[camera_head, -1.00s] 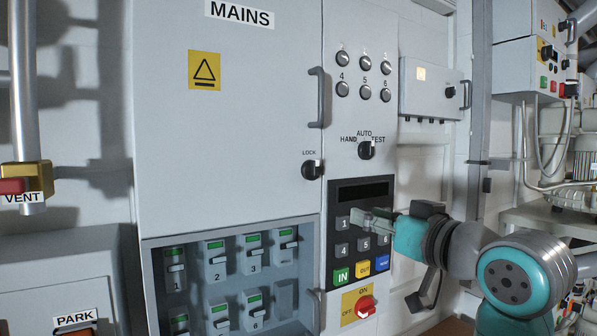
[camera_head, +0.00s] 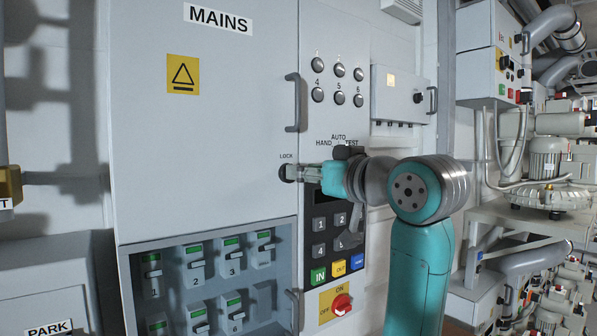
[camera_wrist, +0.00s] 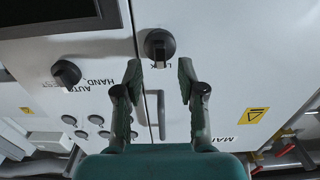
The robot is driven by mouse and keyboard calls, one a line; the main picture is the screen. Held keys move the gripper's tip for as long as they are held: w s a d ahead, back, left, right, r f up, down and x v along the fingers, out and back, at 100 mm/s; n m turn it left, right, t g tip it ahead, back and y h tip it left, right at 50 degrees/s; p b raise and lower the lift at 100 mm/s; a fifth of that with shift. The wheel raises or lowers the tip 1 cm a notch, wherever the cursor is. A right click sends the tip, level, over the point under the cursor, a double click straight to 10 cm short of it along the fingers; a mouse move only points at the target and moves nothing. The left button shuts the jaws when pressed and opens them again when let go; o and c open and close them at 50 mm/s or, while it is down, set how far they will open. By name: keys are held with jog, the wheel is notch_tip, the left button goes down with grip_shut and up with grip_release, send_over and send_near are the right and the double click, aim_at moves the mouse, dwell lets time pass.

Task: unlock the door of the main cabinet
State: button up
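The main cabinet's door (camera_head: 215,130), a large pale panel labelled MAINS, is closed. Its black round LOCK knob (camera_head: 286,173) sits low near the door's right edge. In the wrist view the knob (camera_wrist: 159,44) lies just beyond and between the fingertips, with its pointer bar towards my gripper. My gripper (camera_wrist: 160,72) is open and empty, its two fingers spread to either side of the knob's line. In the head view my gripper (camera_head: 303,173) reaches in from the right, its tips close to the knob. I cannot tell whether they touch it.
The door's vertical handle (camera_head: 292,103) is above the knob. To the right are the HAND/AUTO/TEST selector (camera_wrist: 66,73), hidden behind my arm in the head view, several round buttons (camera_head: 339,84) and a keypad (camera_head: 330,235). Breakers (camera_head: 195,262) fill an open recess below.

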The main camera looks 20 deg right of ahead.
jog(key=shift+x, duration=1.4)
grip_shut()
jog(key=shift+d+f+m, duration=0.1)
jog(key=shift+f+m, duration=0.05)
jog(key=shift+m, duration=2.85)
jog(key=shift+d+f+m, duration=0.1)
jog(key=shift+m, duration=2.9)
jog(key=shift+d+f+m, duration=0.15)
jog(key=shift+m, duration=2.85)
